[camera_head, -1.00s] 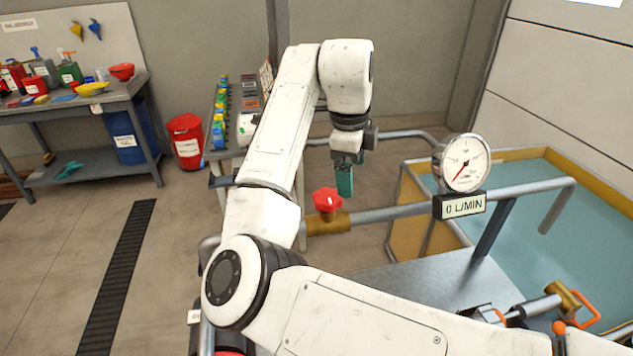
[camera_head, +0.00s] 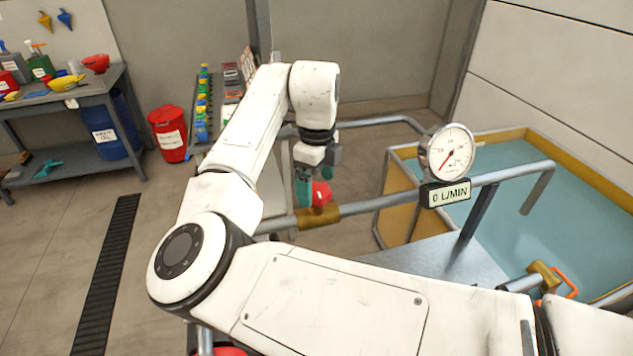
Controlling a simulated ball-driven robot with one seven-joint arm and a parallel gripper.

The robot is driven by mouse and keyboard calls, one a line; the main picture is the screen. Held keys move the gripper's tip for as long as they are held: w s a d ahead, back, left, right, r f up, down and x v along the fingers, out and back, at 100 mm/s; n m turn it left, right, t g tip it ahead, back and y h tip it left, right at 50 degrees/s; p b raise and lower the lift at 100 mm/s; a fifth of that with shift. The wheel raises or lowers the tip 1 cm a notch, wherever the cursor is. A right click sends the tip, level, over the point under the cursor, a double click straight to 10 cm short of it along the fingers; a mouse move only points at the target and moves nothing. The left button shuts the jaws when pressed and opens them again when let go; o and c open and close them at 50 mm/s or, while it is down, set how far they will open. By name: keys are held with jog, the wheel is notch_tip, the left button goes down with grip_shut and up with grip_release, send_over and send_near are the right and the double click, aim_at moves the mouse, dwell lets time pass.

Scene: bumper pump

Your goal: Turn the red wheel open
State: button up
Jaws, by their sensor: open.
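The red wheel (camera_head: 322,193) sits on a brass valve body (camera_head: 318,217) on a grey pipe. My gripper (camera_head: 308,188) points down at the wheel's left side, its teal fingers in front of part of the wheel. The fingers overlap the wheel in this view, and I cannot tell whether they touch it. The gripper is open with nothing seen between the fingers. A round gauge (camera_head: 449,152) stands on the pipe to the right, above a display (camera_head: 446,193) reading 0 L/MIN.
A tank of teal liquid (camera_head: 560,200) with a yellow rim lies at the right. A bench with several coloured bottles (camera_head: 202,105) stands behind my arm. A red bin (camera_head: 169,134) and a grey workbench (camera_head: 80,95) are at the left. A floor drain (camera_head: 105,262) crosses open floor.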

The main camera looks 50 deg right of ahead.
jog(key=shift+f, duration=0.7)
jog(key=shift+c, duration=0.2)
jog(key=c, duration=1)
